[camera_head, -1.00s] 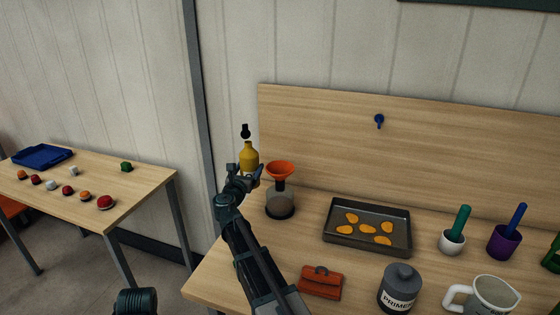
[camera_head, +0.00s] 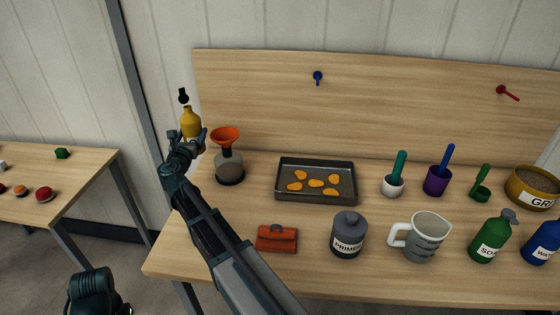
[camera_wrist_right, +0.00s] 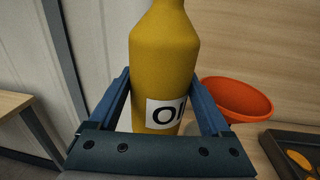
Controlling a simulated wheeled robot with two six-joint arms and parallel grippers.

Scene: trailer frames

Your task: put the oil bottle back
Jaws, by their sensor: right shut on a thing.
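The yellow oil bottle (camera_head: 190,121) is upright, with a black top, at the back left of the workbench. My right gripper (camera_head: 187,138) is shut on its body. In the right wrist view the bottle (camera_wrist_right: 165,60) stands between the two blue fingers of the gripper (camera_wrist_right: 168,105), and part of its label shows. The bottle's base is hidden, so I cannot tell whether it touches the bench. My left gripper is not in view; a dark part of me shows at the lower left.
An orange funnel (camera_head: 225,135) on a jar (camera_head: 229,167) stands just right of the bottle. A baking tray (camera_head: 316,196), red case (camera_head: 276,238), primer jar (camera_head: 349,235) and measuring jug (camera_head: 424,237) are on the workbench (camera_head: 180,256). Another table (camera_head: 85,165) stands at the left.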

